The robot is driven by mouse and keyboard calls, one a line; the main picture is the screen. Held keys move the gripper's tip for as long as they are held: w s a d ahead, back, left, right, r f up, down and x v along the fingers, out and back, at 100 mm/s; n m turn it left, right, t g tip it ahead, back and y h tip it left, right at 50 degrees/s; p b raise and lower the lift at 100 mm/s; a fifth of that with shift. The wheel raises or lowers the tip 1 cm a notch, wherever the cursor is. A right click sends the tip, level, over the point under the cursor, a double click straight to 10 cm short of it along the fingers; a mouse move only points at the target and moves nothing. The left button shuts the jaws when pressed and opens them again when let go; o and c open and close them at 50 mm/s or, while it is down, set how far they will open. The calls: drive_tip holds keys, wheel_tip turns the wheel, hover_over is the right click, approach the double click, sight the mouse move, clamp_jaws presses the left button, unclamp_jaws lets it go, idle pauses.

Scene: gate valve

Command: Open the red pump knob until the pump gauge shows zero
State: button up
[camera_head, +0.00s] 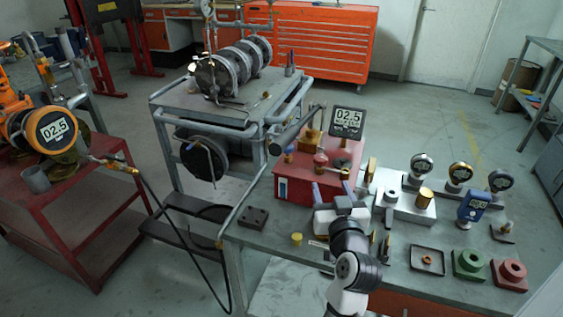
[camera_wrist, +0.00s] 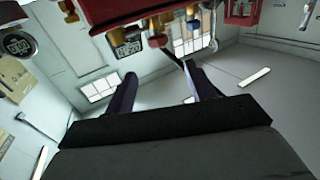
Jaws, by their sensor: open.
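The red pump (camera_head: 318,185) is a red box on the grey workbench. A small red knob (camera_head: 321,158) stands on its top, among brass fittings. The square black pump gauge (camera_head: 347,121) above it reads 02.5. My gripper (camera_head: 331,187) is open and empty, in front of the pump on the near side, apart from the knob. In the wrist view, the two dark fingers of my gripper (camera_wrist: 163,80) are spread with nothing between them. The red pump (camera_wrist: 110,10) appears along the top of that tilted view, with the gauge (camera_wrist: 125,42) beneath it.
Gauges (camera_head: 461,172), a black tray (camera_head: 427,260), and green (camera_head: 468,263) and red (camera_head: 509,274) blocks stand on the bench's right side. A yellow cap (camera_head: 297,239) and dark block (camera_head: 253,217) lie left of my arm. A round orange gauge (camera_head: 52,130) on the left also reads 02.5.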

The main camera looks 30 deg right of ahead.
sight(322, 159)
drive_tip(key=shift+h, duration=0.3)
drive_tip(key=p+x, duration=0.4)
drive_tip(key=x, duration=0.8)
drive_tip(key=shift+w+d, duration=0.1)
drive_tip(key=shift+w, duration=0.2)
drive_tip(key=shift+w+d+f, duration=0.15)
drive_tip(key=shift+w+d, duration=0.05)
drive_tip(key=shift+w, duration=0.25)
